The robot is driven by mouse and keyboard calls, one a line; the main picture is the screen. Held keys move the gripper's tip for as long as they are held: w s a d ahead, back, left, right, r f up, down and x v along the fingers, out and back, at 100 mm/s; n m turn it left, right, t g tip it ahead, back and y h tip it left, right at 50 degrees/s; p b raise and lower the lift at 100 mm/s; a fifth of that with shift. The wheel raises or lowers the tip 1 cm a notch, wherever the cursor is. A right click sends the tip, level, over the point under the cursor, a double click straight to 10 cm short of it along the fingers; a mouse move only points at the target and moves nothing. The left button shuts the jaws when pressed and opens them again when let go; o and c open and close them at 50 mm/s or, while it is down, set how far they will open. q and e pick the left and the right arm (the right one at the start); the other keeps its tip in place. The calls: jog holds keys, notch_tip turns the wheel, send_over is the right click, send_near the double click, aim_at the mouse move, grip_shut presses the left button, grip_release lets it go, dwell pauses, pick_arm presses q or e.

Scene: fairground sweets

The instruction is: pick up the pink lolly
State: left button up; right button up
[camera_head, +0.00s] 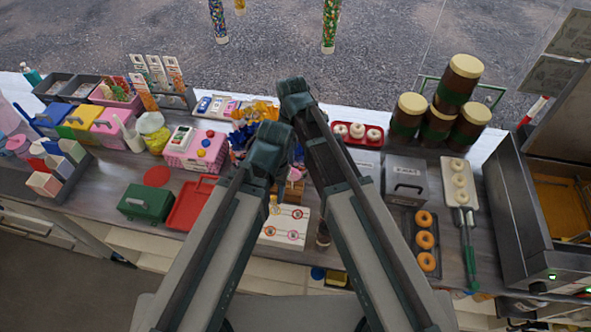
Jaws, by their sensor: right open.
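A small pink round shape (295,173), perhaps the pink lolly, shows in the gap between my two arms. It is partly covered and too small to be sure of. Below it is a brown wooden block (290,192), perhaps a lolly stand. My right arm comes up from the lower right, and its open gripper (299,158) is small and mostly hidden among the dark arm parts near the pink shape. I cannot tell whether it touches anything. My left arm covers the area left of the pink shape, and its gripper is not visible.
A white board with ring pictures (284,232) lies in front of the block. A red tray (190,205) and a green box (146,202) are left. A grey metal box (404,182), a doughnut tray (426,268) and stacked brown jars (458,84) are right. The counter is crowded.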

aim_at(292, 176)
jog(key=shift+s+a+f+b, duration=0.1)
jog(key=shift+a+f+b, duration=0.05)
jog(key=shift+f+b, duration=0.2)
notch_tip(292, 176, down, 8)
jog(key=b, duration=0.7)
jog(key=shift+r+b, duration=0.2)
jog(key=shift+b, duration=0.15)
pick_arm(q)
notch_tip(292, 176, down, 9)
jog(key=shift+r, duration=0.15)
pick_arm(e)
jog(key=shift+f, duration=0.15)
jog(key=shift+f, duration=0.1)
pick_arm(q)
notch_tip(292, 176, down, 5)
jog(key=b, duration=0.5)
jog(key=shift+b, duration=0.3)
pick_arm(e)
notch_tip(292, 176, down, 5)
jog(key=shift+f, duration=0.1)
grip_shut()
